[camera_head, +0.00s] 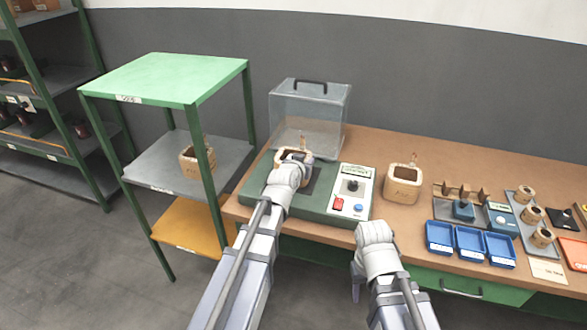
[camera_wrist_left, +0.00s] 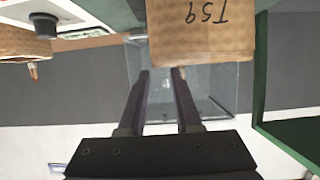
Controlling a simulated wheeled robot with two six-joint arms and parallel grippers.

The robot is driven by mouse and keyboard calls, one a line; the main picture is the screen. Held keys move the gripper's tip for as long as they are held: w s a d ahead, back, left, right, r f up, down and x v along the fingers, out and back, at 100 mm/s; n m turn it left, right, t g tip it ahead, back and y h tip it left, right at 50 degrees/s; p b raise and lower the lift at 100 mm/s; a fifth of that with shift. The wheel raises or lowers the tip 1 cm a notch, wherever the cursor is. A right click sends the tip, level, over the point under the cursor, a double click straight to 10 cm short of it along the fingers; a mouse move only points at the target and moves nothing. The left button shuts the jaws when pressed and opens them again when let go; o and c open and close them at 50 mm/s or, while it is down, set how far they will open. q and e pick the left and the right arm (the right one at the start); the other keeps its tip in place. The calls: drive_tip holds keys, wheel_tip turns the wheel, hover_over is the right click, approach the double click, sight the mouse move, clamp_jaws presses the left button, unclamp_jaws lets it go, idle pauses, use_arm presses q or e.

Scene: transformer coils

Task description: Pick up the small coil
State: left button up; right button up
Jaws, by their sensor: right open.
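A tan coil with a square opening (camera_head: 293,155) sits on the green test station at the table's left. My left gripper (camera_head: 300,163) is at it; my wrist hides part of the coil. In the left wrist view a coil marked T59 (camera_wrist_left: 205,35) fills the upper middle. The left fingers (camera_wrist_left: 160,75) are apart with a visible gap, their tips by its edge. Another similar coil (camera_head: 402,186) stands to the right. Several smaller coils (camera_head: 533,214) stand on a tray (camera_head: 511,216). My right gripper (camera_head: 355,282) is open, hanging before the table's front edge.
A clear cover with a dark handle (camera_head: 310,105) stands behind the station. A control box (camera_head: 350,192) with red and blue buttons is beside the coils. Blue bins (camera_head: 470,245) are at right front. A green-topped rack (camera_head: 165,78) stands left, with another coil (camera_head: 190,160) inside.

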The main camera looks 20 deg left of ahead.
sight(308, 159)
use_arm(q)
drive_tip(key=b+x, duration=0.1)
drive_tip(key=x, duration=0.3)
drive_tip(key=shift+w+f, duration=0.1)
drive_tip(key=shift+f, duration=0.15)
clamp_jaws()
idle(1.1)
